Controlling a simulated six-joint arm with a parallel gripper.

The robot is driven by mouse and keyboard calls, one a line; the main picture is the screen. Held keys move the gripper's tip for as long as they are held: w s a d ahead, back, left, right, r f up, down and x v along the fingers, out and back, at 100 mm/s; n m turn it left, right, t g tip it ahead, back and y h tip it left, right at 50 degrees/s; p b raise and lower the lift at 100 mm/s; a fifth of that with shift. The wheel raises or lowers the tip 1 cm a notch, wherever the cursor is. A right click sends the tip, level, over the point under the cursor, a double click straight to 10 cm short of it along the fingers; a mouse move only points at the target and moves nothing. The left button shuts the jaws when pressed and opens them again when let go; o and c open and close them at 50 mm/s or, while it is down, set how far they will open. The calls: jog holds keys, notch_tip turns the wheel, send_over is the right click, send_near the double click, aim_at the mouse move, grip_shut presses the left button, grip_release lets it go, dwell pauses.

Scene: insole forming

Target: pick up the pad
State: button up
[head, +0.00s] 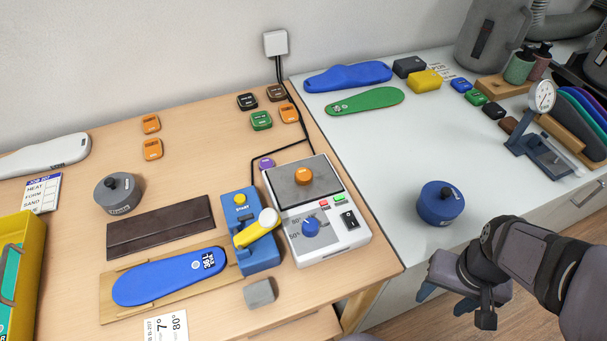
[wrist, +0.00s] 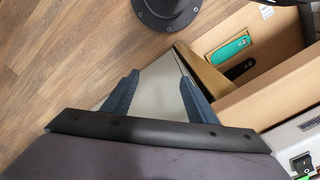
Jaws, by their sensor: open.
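Several small rounded pads lie on the wooden table; I cannot tell which one the task means. Orange pads (head: 151,124) lie at the left back. A black pad (head: 247,101), a brown pad (head: 276,92), a green pad (head: 261,121) and another orange pad (head: 289,114) are grouped near the wall. A purple pad (head: 267,163) lies by the heater. My gripper (head: 444,298) is open and empty, beyond the table's front edge at lower right, far from these pads. In the wrist view, its blue fingers (wrist: 157,88) are apart with nothing between them.
A heater unit (head: 330,235) with an orange-topped plate stands beside a blue press with a yellow lever (head: 257,229). A blue insole (head: 170,277) lies on a board. A blue round weight (head: 440,203) sits on the white counter (head: 380,150), which has clear room mid-surface.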

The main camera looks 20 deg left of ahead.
jog(key=shift+n+t, duration=0.3)
jog(key=shift+t, duration=0.1)
jog(key=w+a+r+p, duration=0.1)
jog(key=w+r+p, duration=0.1)
jog(key=r, duration=0.1)
jog(key=w+a+r+p, duration=0.2)
jog(key=w+p, duration=0.1)
jog(key=w+a+r+p, duration=0.2)
jog(key=w+r, duration=0.1)
jog(key=shift+w+a+r+p, duration=0.2)
jog(key=shift+a+r+p, duration=0.05)
jog(key=shift+r+p, duration=0.1)
jog(key=w+a+r+p, duration=0.2)
jog(key=w+a+r, duration=0.15)
jog(key=a, duration=0.35)
notch_tip(320, 180, up, 6)
jog(key=n+p, duration=0.2)
jog(key=p, duration=0.3)
send_over(304, 174)
jog(key=shift+a+f+g, duration=0.1)
jog(key=shift+f+g, duration=0.1)
jog(key=shift+g, duration=0.2)
jog(key=shift+f+p, duration=1.55)
jog(key=shift+f, duration=2.15)
jog(key=c, duration=1.2)
jog(key=shift+c, duration=0.2)
